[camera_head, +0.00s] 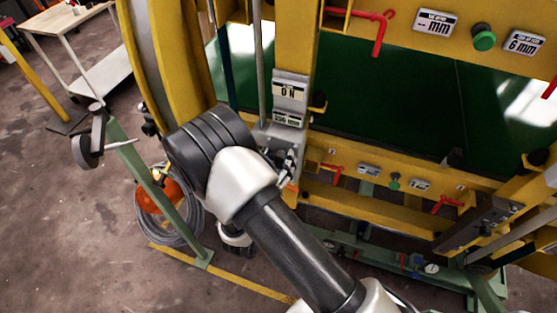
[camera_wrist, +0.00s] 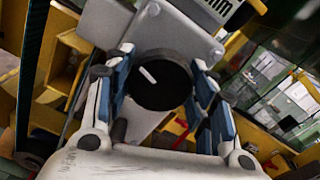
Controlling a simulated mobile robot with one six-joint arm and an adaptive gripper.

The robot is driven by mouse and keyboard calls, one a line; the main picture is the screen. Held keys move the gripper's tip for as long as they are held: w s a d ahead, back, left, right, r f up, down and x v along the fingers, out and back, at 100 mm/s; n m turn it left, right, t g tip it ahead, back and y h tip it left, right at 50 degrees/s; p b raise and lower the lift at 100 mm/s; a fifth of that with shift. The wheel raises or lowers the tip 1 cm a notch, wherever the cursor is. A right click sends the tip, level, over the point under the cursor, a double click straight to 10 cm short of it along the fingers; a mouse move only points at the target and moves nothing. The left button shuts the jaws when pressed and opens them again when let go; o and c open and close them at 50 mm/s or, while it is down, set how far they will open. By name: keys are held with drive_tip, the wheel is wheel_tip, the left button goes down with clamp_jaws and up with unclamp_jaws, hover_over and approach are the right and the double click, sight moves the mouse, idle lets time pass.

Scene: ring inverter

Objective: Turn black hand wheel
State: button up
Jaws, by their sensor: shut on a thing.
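The black hand wheel (camera_wrist: 158,82) is round, with a white mark on its face, and sits in front of a grey metal plate in the wrist view. My gripper (camera_wrist: 161,68) has its blue-padded fingers on the left and right of the wheel and is shut on it. The white mark is slanted, from upper left to lower right. In the head view my gripper (camera_head: 287,165) is at the grey bracket below two display labels (camera_head: 290,90), the upper one reading "0 N". The wheel is hidden there by my arm and fingers.
The yellow machine frame (camera_head: 290,40) stands around the wheel, with a dark green panel (camera_head: 400,90) to the right. Red handles (camera_head: 379,35) and green knobs (camera_head: 484,38) stick out from it. A green stand (camera_head: 150,175) with coiled cable (camera_head: 175,222) stands left. Floor is clear at lower left.

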drive_tip(key=shift+c, duration=0.8)
drive_tip(key=m+b, duration=0.3)
drive_tip(key=m, duration=0.2)
drive_tip(key=shift+f+m, duration=0.15)
drive_tip(key=shift+m, duration=0.25)
drive_tip(key=m+b, duration=0.3)
drive_tip(key=m, duration=0.2)
drive_tip(key=shift+b, duration=0.4)
drive_tip(key=shift+m, duration=0.3)
drive_tip(key=o, duration=1.1)
drive_tip(key=shift+c, duration=0.2)
